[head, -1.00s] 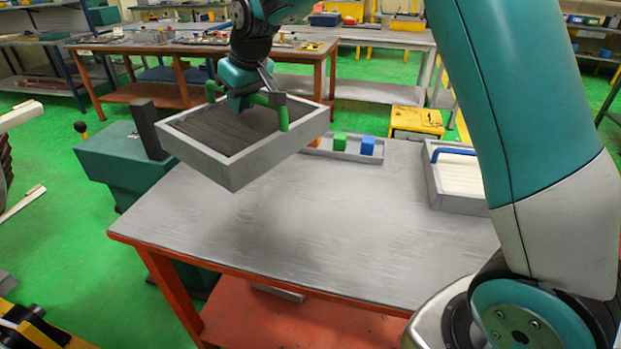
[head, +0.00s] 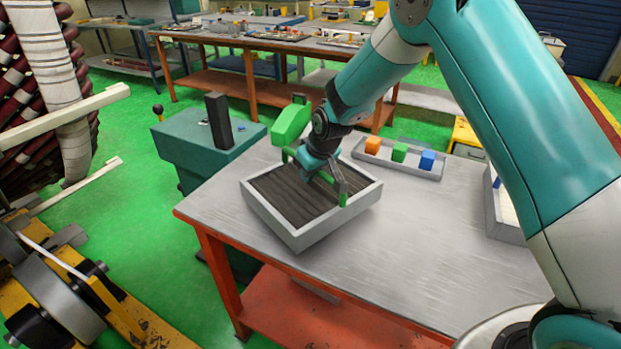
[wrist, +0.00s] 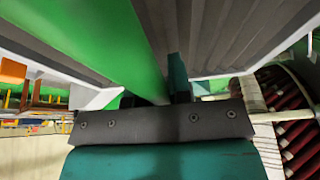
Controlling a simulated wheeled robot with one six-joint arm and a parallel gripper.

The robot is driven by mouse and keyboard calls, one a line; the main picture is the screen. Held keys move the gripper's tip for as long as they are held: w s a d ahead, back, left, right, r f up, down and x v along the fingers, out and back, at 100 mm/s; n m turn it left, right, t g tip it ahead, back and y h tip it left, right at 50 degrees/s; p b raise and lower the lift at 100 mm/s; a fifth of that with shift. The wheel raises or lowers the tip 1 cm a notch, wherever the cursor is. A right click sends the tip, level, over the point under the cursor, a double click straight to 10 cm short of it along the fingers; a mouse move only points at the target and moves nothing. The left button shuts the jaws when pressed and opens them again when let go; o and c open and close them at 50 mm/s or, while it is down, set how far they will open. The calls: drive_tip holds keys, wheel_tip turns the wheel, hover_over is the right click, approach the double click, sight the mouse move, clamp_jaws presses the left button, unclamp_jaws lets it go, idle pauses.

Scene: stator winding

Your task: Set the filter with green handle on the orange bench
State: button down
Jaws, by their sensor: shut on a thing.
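The filter (head: 320,232) is a square grey frame with dark pleats and a green handle (head: 344,199) across its top. My gripper (head: 318,168) is shut on the handle, from above. The filter is at the back left of the orange bench (head: 430,260), which has a grey top and orange legs. It looks level and very low over the top or on it; I cannot tell whether it touches. In the wrist view the green handle (wrist: 110,45) runs between my fingers, with pleats and grey frame beyond. My fingertips are partly hidden.
A grey tray (head: 405,168) with orange, green and blue blocks lies behind the filter. A grey box (head: 505,222) stands at the bench's right, partly behind my arm. A teal machine (head: 200,150) with a dark upright block is left of the bench. The bench's front middle is clear.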

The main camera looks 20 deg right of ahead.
drive_tip(key=shift+f, duration=1.35)
drive_tip(key=shift+f, duration=0.15)
drive_tip(key=c, duration=1.1)
unclamp_jaws()
drive_tip(key=shift+o, duration=0.2)
